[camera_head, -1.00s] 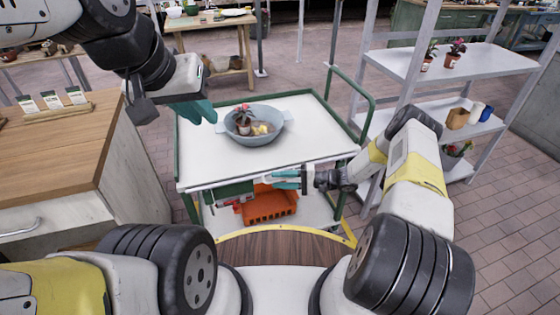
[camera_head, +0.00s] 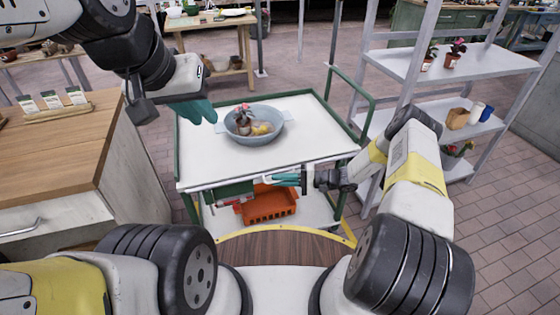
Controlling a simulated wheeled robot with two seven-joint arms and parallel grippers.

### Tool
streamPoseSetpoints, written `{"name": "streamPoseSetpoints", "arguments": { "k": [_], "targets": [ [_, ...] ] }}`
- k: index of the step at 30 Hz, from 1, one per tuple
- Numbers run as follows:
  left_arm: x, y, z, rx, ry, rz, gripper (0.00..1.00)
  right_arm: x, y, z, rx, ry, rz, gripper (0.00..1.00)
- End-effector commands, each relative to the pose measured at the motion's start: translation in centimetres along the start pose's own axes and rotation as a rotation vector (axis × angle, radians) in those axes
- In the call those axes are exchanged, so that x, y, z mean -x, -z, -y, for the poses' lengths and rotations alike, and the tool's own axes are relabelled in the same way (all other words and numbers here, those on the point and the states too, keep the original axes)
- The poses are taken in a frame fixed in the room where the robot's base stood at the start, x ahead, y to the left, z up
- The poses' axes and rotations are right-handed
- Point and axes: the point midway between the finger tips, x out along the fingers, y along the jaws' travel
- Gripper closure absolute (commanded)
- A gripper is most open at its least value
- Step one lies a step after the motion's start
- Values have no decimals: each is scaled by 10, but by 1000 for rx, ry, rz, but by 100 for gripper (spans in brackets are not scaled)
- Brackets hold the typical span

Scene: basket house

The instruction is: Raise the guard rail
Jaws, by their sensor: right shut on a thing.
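The cart (camera_head: 160,0) is not at the picture's edge but in the middle; its white top (camera_head: 215,158) has green rails on the left, back and right sides. The guard rail (camera_head: 232,189) appears as a dark green part hanging below the front edge, partly hidden. My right gripper (camera_head: 286,180) is at the front edge of the cart, shut on what appears to be this guard rail; its fingertips hide the contact. My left gripper (camera_head: 198,110) hangs over the cart's left rear corner, clear of the bowl; its finger gap cannot be made out.
A blue bowl (camera_head: 272,133) with a potted plant and yellow items stands on the cart top. An orange crate (camera_head: 268,205) sits on its lower shelf. A wooden counter (camera_head: 60,150) stands left, a white plant shelf (camera_head: 440,62) right. The aisle behind the cart is clear.

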Motion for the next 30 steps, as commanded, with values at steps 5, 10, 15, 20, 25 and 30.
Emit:
{"name": "streamPoseSetpoints", "arguments": {
  "k": [5,10,15,20,25,30],
  "targets": [
    [0,0,0,0,0,0,82,1,0,-1,0,-1,-1,100],
    [0,0,0,0,0,0,82,1,0,-1,0,-2,-1,100],
    [0,0,0,0,0,0,82,1,0,-1,0,-2,-1,100],
    [0,0,0,0,0,0,82,1,0,-1,0,-2,-1,100],
    [0,0,0,0,0,0,82,2,0,1,0,-2,-2,100],
    [0,0,0,0,0,0,82,5,-4,32,2,1,-4,100]
  ]
}}
